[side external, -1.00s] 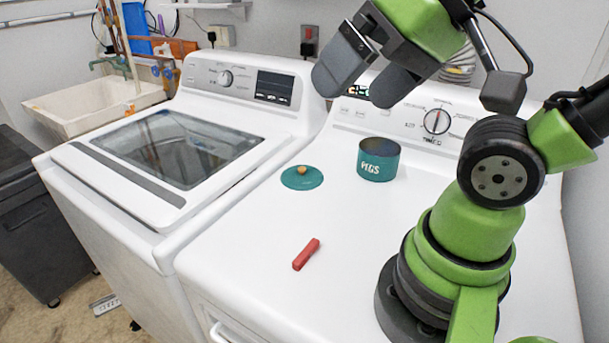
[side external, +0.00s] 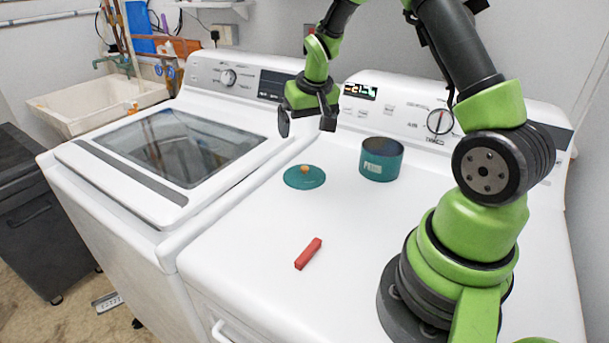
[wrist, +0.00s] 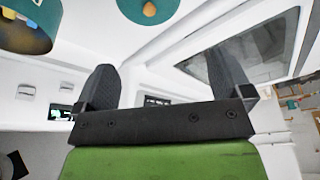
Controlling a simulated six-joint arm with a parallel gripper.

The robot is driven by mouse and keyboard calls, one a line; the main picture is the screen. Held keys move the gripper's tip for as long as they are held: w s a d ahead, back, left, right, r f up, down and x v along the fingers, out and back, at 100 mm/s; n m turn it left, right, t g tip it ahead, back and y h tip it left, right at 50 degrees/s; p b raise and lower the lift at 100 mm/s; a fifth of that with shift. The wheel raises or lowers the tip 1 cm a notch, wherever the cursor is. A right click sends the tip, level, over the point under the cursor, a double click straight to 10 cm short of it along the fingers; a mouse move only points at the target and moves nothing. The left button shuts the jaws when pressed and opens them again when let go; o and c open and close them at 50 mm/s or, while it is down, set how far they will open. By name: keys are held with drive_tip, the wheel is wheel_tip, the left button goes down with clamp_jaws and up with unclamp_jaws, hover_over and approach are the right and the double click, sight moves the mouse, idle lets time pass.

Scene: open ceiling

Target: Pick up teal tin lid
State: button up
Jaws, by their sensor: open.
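The teal tin lid (side external: 304,178) lies flat on the white dryer top, with a small orange-tan knob at its middle. In the wrist view the lid (wrist: 130,10) shows at the top edge, partly cut off. The teal tin (side external: 381,160) stands upright and open to the right of the lid, and also shows at the wrist view's top left (wrist: 30,28). My gripper (side external: 306,127) is open and empty, in the air above and behind the lid. Its two dark fingers (wrist: 165,85) are wide apart in the wrist view.
A red block (side external: 308,253) lies on the dryer top (side external: 400,225) in front of the lid. A washer (side external: 120,190) with a glass lid stands to the left. The control panel (side external: 430,112) rises behind the tin. The dryer top around the lid is mostly clear.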

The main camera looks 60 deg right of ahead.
hover_over(305, 168)
drive_tip(key=s, duration=0.1)
drive_tip(key=shift+g, duration=0.3)
drive_tip(key=f, duration=0.7)
drive_tip(key=shift+s+a+f, duration=0.15)
drive_tip(key=shift+a+f, duration=0.05)
drive_tip(key=shift+f, duration=0.15)
drive_tip(key=shift+x, duration=2.9)
drive_tip(key=shift+a, duration=0.15)
drive_tip(key=c, duration=1.1)
drive_tip(key=shift+c, duration=0.6)
drive_tip(key=shift+f, duration=0.1)
